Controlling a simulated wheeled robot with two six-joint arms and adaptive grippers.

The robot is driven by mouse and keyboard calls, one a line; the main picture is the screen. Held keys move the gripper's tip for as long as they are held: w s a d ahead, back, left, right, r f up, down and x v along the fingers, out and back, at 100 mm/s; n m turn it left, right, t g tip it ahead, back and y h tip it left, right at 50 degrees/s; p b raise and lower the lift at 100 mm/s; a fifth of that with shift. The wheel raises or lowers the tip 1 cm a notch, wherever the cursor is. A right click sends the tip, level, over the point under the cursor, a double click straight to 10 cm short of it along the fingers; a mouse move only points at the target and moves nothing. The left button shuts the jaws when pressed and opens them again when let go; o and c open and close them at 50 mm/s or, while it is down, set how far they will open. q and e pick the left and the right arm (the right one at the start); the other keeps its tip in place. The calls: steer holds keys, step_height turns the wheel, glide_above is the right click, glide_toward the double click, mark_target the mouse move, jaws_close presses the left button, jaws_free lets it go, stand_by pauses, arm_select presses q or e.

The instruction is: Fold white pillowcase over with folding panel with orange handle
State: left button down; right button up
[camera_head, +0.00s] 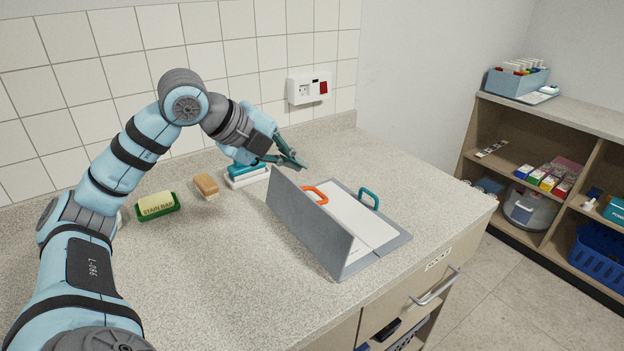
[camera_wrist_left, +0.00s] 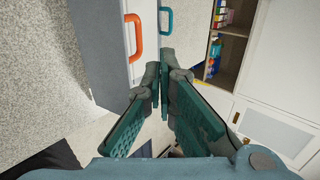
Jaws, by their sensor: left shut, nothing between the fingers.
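The folding board lies on the counter with its grey left panel (camera_head: 308,228) standing up at a steep tilt. The orange handle (camera_head: 317,193) shows just past this panel's upper edge, and also in the left wrist view (camera_wrist_left: 136,37). The white pillowcase (camera_head: 350,222) lies flat on the board, partly hidden behind the raised panel. A teal handle (camera_head: 370,197) stands at the board's right side. My left gripper (camera_head: 302,164) is shut and empty above the board's far left end, apart from both handles. My right gripper is not in view.
A teal-and-white brush-like item (camera_head: 247,174), a brown block (camera_head: 206,185) and a soap bar in a green dish (camera_head: 157,206) sit left of the board. The front left counter is clear. The counter's right edge is close to the board, and shelves (camera_head: 545,180) stand beyond.

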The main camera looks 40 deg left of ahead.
mark_target(321, 193)
arm_select(q)
steer(key=w+d+f+p, duration=0.1)
steer(key=w+f+p, duration=0.4)
steer(key=f+p, duration=0.3)
steer(key=shift+w+f+g+p, duration=0.15)
steer(key=shift+g+p, duration=0.25)
steer(key=shift+p, duration=0.2)
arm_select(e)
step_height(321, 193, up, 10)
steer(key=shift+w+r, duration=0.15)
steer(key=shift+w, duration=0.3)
